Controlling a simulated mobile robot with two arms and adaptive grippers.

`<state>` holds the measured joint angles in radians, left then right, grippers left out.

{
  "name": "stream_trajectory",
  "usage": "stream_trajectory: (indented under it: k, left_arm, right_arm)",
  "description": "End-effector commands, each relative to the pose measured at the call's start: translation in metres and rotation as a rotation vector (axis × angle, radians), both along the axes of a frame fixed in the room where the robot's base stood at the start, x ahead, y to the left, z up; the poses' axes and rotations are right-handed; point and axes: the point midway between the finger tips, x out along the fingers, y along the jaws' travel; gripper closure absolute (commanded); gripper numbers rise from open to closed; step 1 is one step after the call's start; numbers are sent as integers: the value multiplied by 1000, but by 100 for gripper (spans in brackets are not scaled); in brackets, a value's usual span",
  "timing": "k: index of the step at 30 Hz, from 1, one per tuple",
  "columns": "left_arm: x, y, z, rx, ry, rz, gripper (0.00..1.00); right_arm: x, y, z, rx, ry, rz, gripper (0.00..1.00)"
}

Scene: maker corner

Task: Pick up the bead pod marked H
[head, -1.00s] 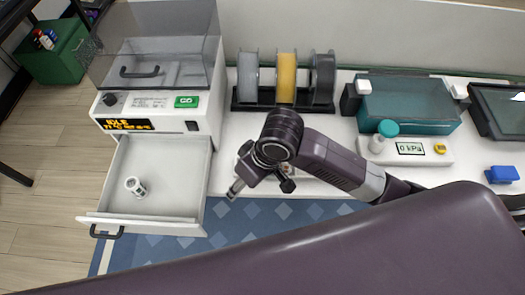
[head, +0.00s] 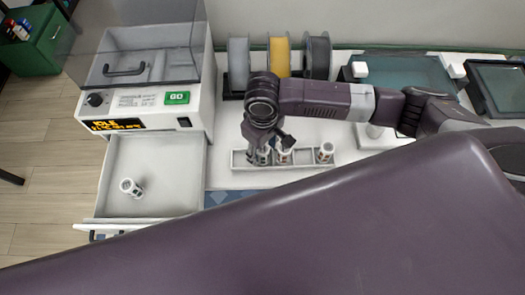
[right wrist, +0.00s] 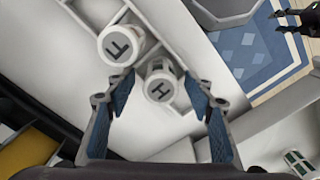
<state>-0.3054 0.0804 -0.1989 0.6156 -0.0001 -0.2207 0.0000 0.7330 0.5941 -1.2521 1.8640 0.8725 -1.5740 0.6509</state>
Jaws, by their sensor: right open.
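A long pale rack (head: 305,168) on the bench holds several white bead pods. In the right wrist view, the pod marked H (right wrist: 160,86) stands between the fingertips of my right gripper (right wrist: 158,92). The fingers are open on either side of it; I cannot tell whether either touches. In the head view my right gripper (head: 264,151) is over the left part of the rack, partly hiding pods there. A dark gripper-like part, likely my left gripper (right wrist: 293,20), shows at the wrist view's corner.
An open drawer (head: 165,165) at the left holds one more pod (head: 131,187). Above it is a machine with a green GO button (head: 177,98). Several filament spools (head: 280,57) stand behind my gripper.

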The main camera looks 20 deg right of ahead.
Motion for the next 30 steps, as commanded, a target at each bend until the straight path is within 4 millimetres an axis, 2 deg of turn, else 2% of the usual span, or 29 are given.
stream_trajectory:
  k: [4,12,24,30]
  left_arm:
    - [3,0,2,0,-4,0,60]
    - [9,-1,2,-1,-13,0,60]
    - [10,-1,2,-2,-14,-1,60]
    - [9,-1,2,-2,-13,-1,60]
  right_arm:
    - [0,1,-15,0,-1,0,51]
    - [0,1,-18,2,-2,1,52]
    - [0,1,-17,2,-2,1,96]
    - [1,1,-17,2,-2,1,97]
